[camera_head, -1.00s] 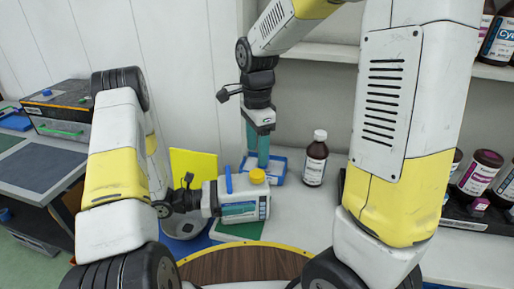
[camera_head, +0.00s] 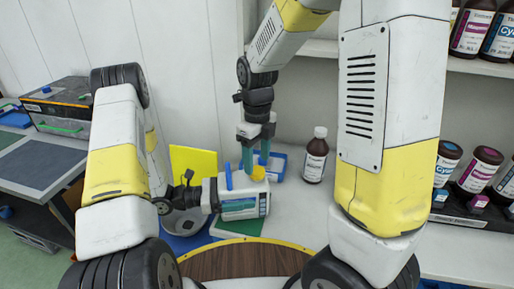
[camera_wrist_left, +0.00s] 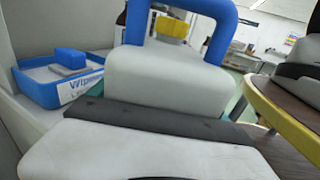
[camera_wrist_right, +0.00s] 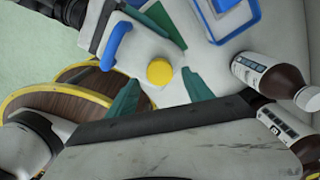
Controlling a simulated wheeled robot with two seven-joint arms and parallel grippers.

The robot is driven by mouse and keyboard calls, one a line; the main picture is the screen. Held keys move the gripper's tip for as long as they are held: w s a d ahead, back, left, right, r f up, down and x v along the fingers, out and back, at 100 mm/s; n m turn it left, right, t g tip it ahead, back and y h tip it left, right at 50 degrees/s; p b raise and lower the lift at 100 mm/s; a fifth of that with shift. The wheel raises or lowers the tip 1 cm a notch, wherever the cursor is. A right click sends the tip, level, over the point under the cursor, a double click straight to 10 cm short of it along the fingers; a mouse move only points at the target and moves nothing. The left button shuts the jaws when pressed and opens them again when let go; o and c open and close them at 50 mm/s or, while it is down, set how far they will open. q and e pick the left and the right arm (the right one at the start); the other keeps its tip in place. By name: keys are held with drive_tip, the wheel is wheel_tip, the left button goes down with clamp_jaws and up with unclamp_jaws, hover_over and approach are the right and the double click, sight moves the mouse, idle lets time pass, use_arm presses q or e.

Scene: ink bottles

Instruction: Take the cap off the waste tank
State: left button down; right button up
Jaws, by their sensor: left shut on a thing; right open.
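The waste tank (camera_head: 255,188) is a white canister with a blue handle (camera_head: 228,176) and a yellow cap (camera_head: 258,173). It stands upright on a green mat (camera_head: 238,226). My left gripper (camera_head: 238,206) is shut on the tank's lower body from the left; the tank fills the left wrist view (camera_wrist_left: 165,82). My right gripper (camera_head: 257,160) points down and is open just above the cap. In the right wrist view the cap (camera_wrist_right: 159,72) is ahead of the gap between its two teal fingers (camera_wrist_right: 162,92), with nothing between them.
A blue wipes tray (camera_head: 279,170) lies close behind the tank. A brown bottle with a white cap (camera_head: 316,156) stands to its right. A round wooden stool-like top (camera_head: 240,262) is in front. Several ink bottles (camera_head: 480,168) stand at the right.

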sight(257, 170)
drive_tip(key=shift+f, duration=1.7)
